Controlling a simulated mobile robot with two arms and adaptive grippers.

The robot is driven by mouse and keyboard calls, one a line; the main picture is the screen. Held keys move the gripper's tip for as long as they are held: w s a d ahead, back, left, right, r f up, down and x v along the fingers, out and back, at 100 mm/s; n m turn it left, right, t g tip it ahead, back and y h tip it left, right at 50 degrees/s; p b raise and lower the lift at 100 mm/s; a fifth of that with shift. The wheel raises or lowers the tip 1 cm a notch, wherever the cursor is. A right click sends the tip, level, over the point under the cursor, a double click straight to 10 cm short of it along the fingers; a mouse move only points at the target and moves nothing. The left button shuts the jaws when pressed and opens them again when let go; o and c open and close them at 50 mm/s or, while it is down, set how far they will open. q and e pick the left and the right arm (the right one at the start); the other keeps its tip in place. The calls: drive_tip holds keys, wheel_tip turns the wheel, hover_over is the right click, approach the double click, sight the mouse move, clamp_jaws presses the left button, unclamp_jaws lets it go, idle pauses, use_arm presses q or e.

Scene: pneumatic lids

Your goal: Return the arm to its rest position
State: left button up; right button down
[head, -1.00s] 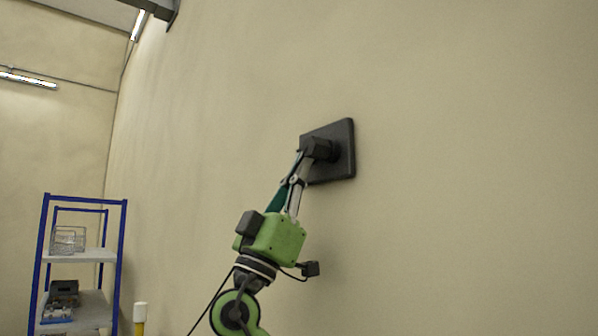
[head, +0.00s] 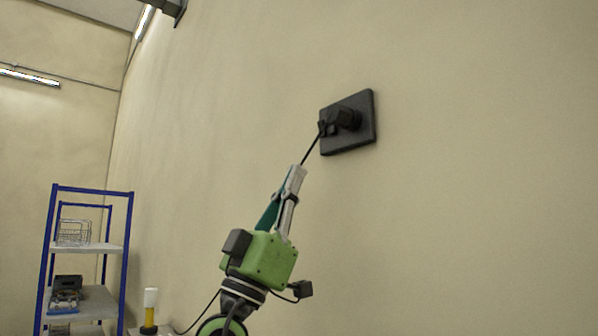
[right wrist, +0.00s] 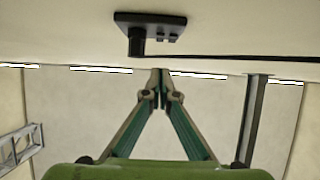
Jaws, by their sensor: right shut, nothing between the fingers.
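My right gripper (head: 297,172) is at the centre of the head view, on a green wrist body, with its fingers pointing up. Its fingers are shut and empty; in the right wrist view the two fingertips (right wrist: 160,84) meet. A black plate (head: 345,145) is fixed to the wall above and to the right of it, with a stubby black cylinder (head: 347,117) sticking out. The plate (right wrist: 172,20) also shows at the top of the right wrist view. A gap separates the fingertips from the cylinder. My left gripper is in neither view.
A blue-framed shelf (head: 126,235) stands at lower left, holding a wire basket (head: 74,232) and dark items. A yellow post with a white top (head: 150,298) stands beside it. A thin dark line (head: 312,148) runs between the plate and my fingertips.

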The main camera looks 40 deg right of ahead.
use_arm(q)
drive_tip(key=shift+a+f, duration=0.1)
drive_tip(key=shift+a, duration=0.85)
